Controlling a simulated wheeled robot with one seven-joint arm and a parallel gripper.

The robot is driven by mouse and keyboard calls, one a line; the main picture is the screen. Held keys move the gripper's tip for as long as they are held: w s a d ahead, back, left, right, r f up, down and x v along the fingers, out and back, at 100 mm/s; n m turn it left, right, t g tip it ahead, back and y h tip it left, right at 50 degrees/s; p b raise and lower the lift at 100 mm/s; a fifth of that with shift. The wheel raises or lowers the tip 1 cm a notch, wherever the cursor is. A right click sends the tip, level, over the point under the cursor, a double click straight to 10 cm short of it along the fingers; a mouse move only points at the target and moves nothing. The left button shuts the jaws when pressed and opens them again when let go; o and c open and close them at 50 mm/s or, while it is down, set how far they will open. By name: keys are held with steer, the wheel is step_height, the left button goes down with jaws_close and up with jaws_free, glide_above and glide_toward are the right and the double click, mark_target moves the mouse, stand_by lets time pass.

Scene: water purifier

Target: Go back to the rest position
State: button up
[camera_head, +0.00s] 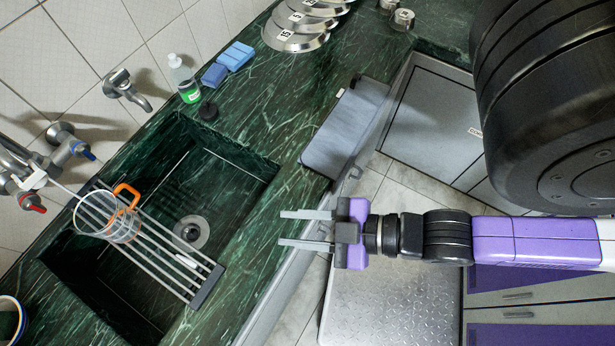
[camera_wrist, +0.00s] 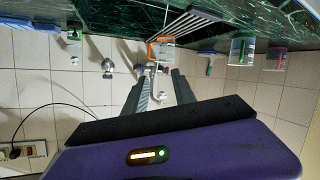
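My gripper (camera_head: 306,229) is open and empty in the head view. Its two fingers are apart and point left toward the green marble sink, with nothing between them. It is in front of the counter edge, apart from the counter things. In the wrist view my gripper (camera_wrist: 158,86) also shows its two dark fingers apart. A clear cup with an orange handle (camera_head: 113,222) stands on a metal drain rack (camera_head: 206,286) over the sink. The cup also shows between the fingertips in the wrist view (camera_wrist: 162,50), farther off.
A wall tap (camera_head: 128,90) and a tap with red and blue handles (camera_head: 62,150) are at the left. A soap bottle (camera_head: 184,80), blue sponges (camera_head: 228,64) and metal lids (camera_head: 297,35) line the counter.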

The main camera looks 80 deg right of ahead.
steer(key=r+m, duration=0.1)
steer(key=s+r+m, duration=0.1)
steer(key=s+d+r+m, duration=0.1)
steer(key=r+m, duration=0.1)
steer(key=shift+s+t, duration=0.1)
steer(key=shift+t, duration=0.3)
